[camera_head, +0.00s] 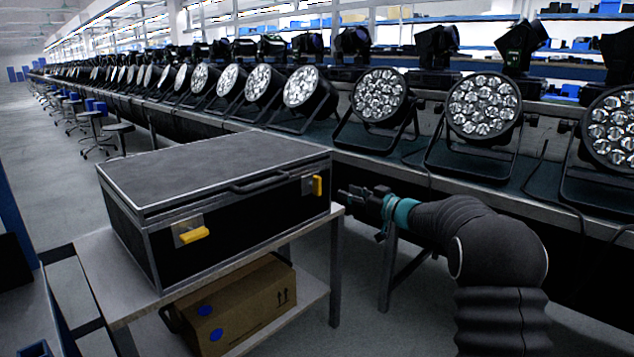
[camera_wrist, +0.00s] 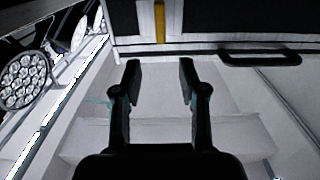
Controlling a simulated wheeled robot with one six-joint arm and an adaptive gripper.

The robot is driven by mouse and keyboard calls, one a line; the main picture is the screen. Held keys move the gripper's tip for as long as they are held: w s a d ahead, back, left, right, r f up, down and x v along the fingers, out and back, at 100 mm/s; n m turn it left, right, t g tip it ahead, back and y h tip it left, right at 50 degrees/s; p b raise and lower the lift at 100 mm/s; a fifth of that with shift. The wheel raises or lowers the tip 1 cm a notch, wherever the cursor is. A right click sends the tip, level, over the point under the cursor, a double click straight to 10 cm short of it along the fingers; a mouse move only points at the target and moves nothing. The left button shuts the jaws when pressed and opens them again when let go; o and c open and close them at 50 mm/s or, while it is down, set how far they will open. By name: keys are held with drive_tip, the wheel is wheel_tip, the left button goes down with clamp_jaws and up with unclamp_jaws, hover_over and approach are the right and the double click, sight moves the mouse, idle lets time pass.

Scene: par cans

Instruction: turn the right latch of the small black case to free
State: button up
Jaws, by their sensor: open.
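The small black case (camera_head: 215,205) stands shut on a grey table. Its right latch (camera_head: 317,186) is yellow and upright on the front face, near the right corner. The left latch (camera_head: 191,233) is yellow and lies sideways. My gripper (camera_head: 345,194) is just right of the right latch, apart from it, and points toward the case. In the wrist view my gripper (camera_wrist: 160,80) is open, with nothing between its fingers. The right latch (camera_wrist: 159,20) shows beyond the fingertips, near the top edge. Its upper end there is cut off by the picture edge.
The case's dark handle (camera_head: 260,182) sticks out between the latches. A cardboard box (camera_head: 235,310) sits on the table's lower shelf. A long bench (camera_head: 420,170) with rows of par cans runs behind. The floor at left is partly clear, with stools (camera_head: 118,128).

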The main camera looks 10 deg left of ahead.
sight(320, 182)
drive_tip(key=p+x, duration=0.1)
drive_tip(key=x, duration=1.2)
clamp_jaws()
